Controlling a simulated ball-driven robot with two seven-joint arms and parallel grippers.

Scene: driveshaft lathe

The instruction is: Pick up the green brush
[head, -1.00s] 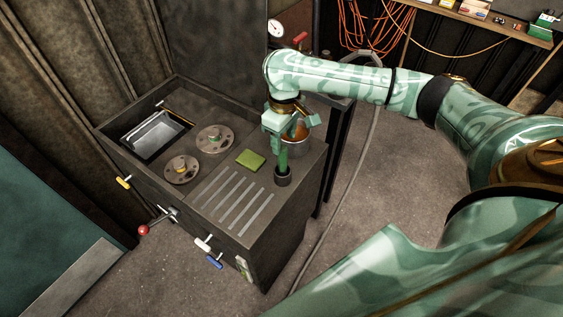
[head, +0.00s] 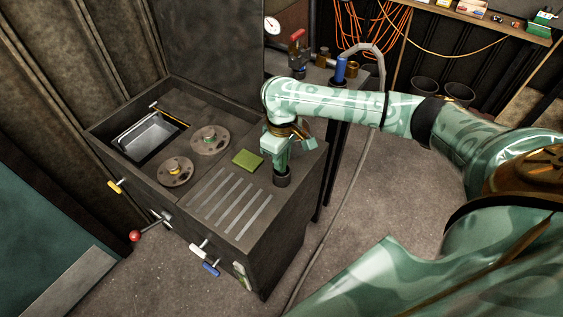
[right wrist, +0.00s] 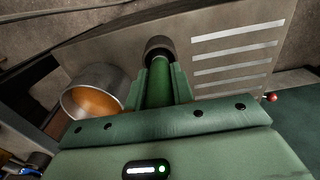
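The brush's lower end is hidden in the cup. My left gripper is not in view.
A metal pot with orange contents (right wrist: 95,95) stands close beside the gripper. A flat green pad (head: 247,159), slots and two round burners (head: 209,139) lie left on the bench top (head: 197,180). Behind is a bench with a blue-handled fitting (head: 340,70).

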